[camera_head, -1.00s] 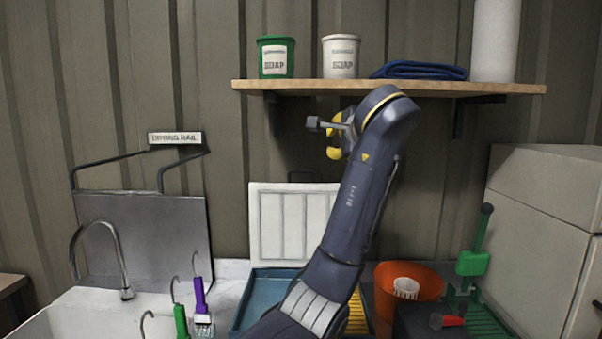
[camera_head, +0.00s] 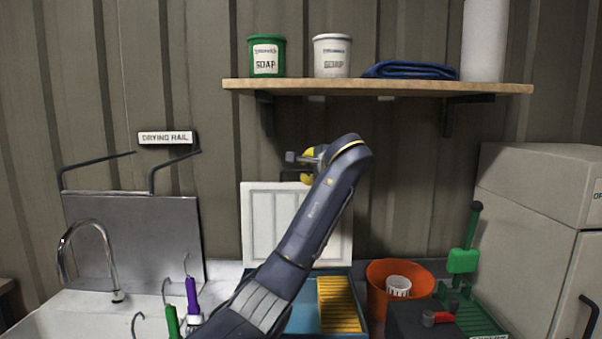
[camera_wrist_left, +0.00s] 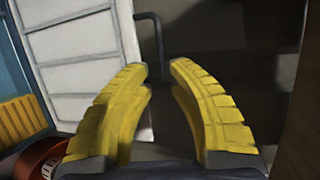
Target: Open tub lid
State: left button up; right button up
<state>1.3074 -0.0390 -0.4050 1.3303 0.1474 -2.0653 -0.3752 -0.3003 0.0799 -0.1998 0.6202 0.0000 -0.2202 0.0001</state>
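The blue tub (camera_head: 312,318) stands on the counter, partly hidden by my left arm. Its white panelled lid (camera_head: 262,218) stands upright behind it, near the wall, so the tub is open. A dark handle sticks out from the lid's top edge; it shows in the left wrist view (camera_wrist_left: 157,45). My left gripper (camera_head: 306,177), with yellow fingers, is just in front of the lid's top edge. My right gripper is not in view.
A yellow ribbed piece (camera_head: 339,303) lies in the tub. A sink tap (camera_head: 92,240) is at left. A shelf (camera_head: 380,87) runs above.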

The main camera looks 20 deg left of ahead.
aim_at(301, 171)
pick_arm(q)
jog(key=shift+x, duration=3.35)
grip_shut()
jog(key=shift+s, duration=0.1)
